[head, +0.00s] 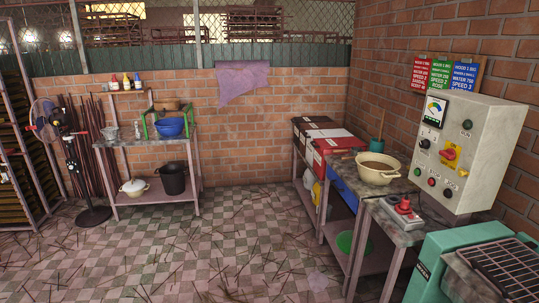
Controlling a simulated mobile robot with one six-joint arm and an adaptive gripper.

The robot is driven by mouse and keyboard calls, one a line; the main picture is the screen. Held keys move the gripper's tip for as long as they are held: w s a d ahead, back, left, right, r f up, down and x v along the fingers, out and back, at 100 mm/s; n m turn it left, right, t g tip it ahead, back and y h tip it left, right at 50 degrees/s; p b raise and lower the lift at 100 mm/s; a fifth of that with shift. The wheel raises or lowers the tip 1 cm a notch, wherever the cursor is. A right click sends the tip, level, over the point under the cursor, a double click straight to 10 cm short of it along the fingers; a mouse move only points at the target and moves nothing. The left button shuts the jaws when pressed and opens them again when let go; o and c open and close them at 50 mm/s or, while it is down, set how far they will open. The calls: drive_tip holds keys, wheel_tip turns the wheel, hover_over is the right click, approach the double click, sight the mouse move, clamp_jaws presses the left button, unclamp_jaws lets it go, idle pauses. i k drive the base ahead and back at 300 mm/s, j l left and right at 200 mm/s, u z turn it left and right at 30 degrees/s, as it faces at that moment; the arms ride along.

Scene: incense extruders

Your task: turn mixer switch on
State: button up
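A grey control box (475,150) is on the brick wall at the right. It carries a yellow plate with a red rotary knob (449,154), black knobs (424,143), a dial gauge (434,111) and red and green buttons (432,181). A small switch box with a red knob (404,205) sits on the table below it. I cannot tell from the picture which of these is the mixer switch, or whether it is on. A teal machine with a dark grille (510,262) stands at the lower right. My gripper is not in view.
A cream bowl (378,171) stands on the right-hand table, with red and white boxes (328,142) behind it. A shelf table (160,140) with a blue basin (171,127) and a fan (46,116) are at the left. The checkered floor (240,235) is open, strewn with sticks.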

sight(450, 154)
drive_tip(key=z, duration=1.6)
drive_tip(key=i+j+z, duration=0.3)
drive_tip(key=i+j, duration=0.05)
drive_tip(key=j, duration=0.1)
